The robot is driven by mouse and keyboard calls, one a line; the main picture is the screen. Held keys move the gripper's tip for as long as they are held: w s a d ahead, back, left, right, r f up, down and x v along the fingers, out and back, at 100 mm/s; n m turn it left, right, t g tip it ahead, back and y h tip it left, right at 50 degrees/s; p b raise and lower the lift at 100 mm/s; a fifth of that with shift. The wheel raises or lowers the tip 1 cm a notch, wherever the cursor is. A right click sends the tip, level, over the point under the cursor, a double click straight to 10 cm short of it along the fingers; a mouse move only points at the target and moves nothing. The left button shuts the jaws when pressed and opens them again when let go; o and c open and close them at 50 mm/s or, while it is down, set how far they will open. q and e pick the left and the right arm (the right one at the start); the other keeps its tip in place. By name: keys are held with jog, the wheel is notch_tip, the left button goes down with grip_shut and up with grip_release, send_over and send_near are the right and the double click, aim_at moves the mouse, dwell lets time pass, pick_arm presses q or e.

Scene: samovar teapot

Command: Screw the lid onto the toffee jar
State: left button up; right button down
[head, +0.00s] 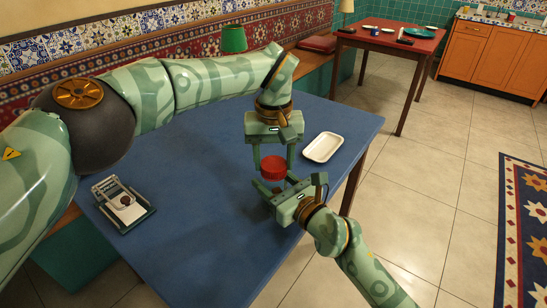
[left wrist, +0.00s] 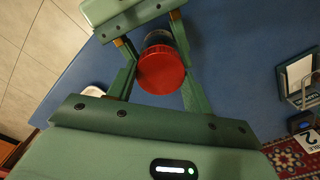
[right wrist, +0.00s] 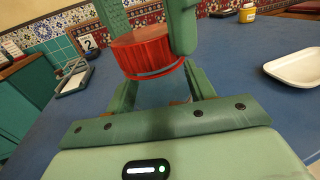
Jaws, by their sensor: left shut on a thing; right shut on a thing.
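The red lid (head: 274,168) is between the fingers of my left gripper (head: 273,163), which points down from above and is shut on it. The lid also shows in the left wrist view (left wrist: 162,72) and the right wrist view (right wrist: 143,52). The toffee jar (left wrist: 157,36) shows as a dark glass edge behind the lid; most of it is hidden. My right gripper (head: 277,187) comes from the near right, just below the lid, and is shut on the jar. The lid sits over the jar; I cannot tell whether its thread is engaged.
A white dish (head: 322,147) stands on the blue table (head: 200,215) to the right. A grey holder with a card (head: 124,204) is at the left. A yellow jar (right wrist: 247,13) stands at the far side. The table between is clear.

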pick_arm(q)
jog(key=shift+w, duration=0.1)
jog(key=o, duration=0.9)
jog(key=shift+o, duration=0.2)
jog(key=shift+r, duration=2.3)
jog(key=o, duration=0.6)
pick_arm(e)
jog(key=shift+c, duration=2.3)
grip_release()
